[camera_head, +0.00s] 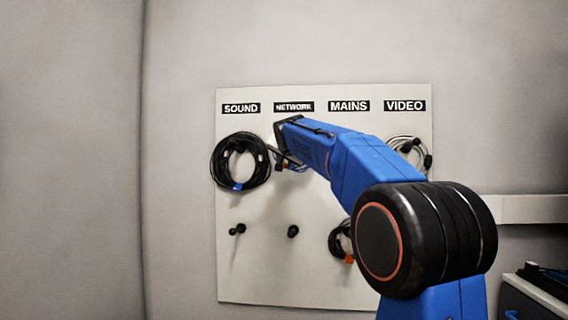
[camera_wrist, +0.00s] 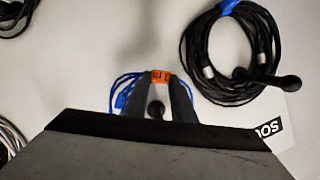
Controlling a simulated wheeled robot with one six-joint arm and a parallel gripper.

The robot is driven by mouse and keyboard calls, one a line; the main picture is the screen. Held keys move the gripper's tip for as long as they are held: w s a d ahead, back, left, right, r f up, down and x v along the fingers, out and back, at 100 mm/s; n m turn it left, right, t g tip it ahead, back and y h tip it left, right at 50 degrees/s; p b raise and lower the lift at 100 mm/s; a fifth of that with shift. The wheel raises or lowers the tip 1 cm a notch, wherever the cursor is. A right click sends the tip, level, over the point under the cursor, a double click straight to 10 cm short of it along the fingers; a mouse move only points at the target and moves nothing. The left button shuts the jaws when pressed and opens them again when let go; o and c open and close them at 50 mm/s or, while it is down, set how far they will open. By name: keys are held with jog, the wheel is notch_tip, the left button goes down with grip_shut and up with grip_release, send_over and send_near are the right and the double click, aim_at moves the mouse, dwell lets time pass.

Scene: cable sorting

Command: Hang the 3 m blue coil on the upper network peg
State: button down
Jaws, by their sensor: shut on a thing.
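The blue coil (camera_wrist: 124,88) shows in the wrist view as thin blue loops on both sides of my fingers. An orange tag (camera_wrist: 161,76) on it sits between the fingertips. My gripper (camera_wrist: 159,82) is shut on the coil at this tag, close to the board. A black peg end (camera_wrist: 155,109) shows between my fingers, just below the tag in the picture; whether the loops go around it, I cannot tell. In the head view my gripper (camera_head: 283,162) is under the NETWORK label (camera_head: 294,107), with a little of the coil (camera_head: 297,167) showing; my arm hides the rest.
A black coil with a blue tag (camera_head: 241,162) hangs under SOUND, close to the left of my gripper. A grey coil (camera_head: 412,143) hangs under VIDEO. A black coil with an orange tag (camera_head: 339,240) hangs lower right. The lower network peg (camera_head: 293,231) is bare.

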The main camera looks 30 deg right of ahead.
aim_at(285, 167)
jog(key=shift+x, duration=0.9)
jog(key=shift+w+d+f, duration=0.1)
jog(key=shift+d+f, duration=0.05)
jog(key=shift+f, duration=0.35)
jog(key=shift+w+d+f, duration=0.1)
jog(key=shift+f, duration=0.45)
jog(key=c, duration=1.4)
grip_release()
jog(key=shift+f, duration=0.1)
jog(key=shift+c, duration=0.2)
jog(key=shift+o, duration=0.2)
jog(key=shift+s, duration=0.1)
jog(key=v, duration=1.7)
jog(key=s+a+f+n+g+y, duration=0.1)
jog(key=s+a+f+n+g, duration=0.1)
jog(key=s+f, duration=1.1)
jog(key=s+a+f+n+g+y, duration=0.2)
jog(key=s+a+f+n, duration=0.3)
jog(key=s+f, duration=0.8)
jog(key=s+a+f+n+g+y, duration=0.2)
jog(key=s+a+f, duration=0.5)
jog(key=f, duration=1.8)
jog(key=s+n+g, duration=0.1)
jog(key=s+g, duration=0.1)
jog(key=s, duration=0.4)
jog(key=shift+s+f+n, duration=0.2)
jog(key=shift+s+n, duration=0.1)
jog(key=shift+n, duration=0.1)
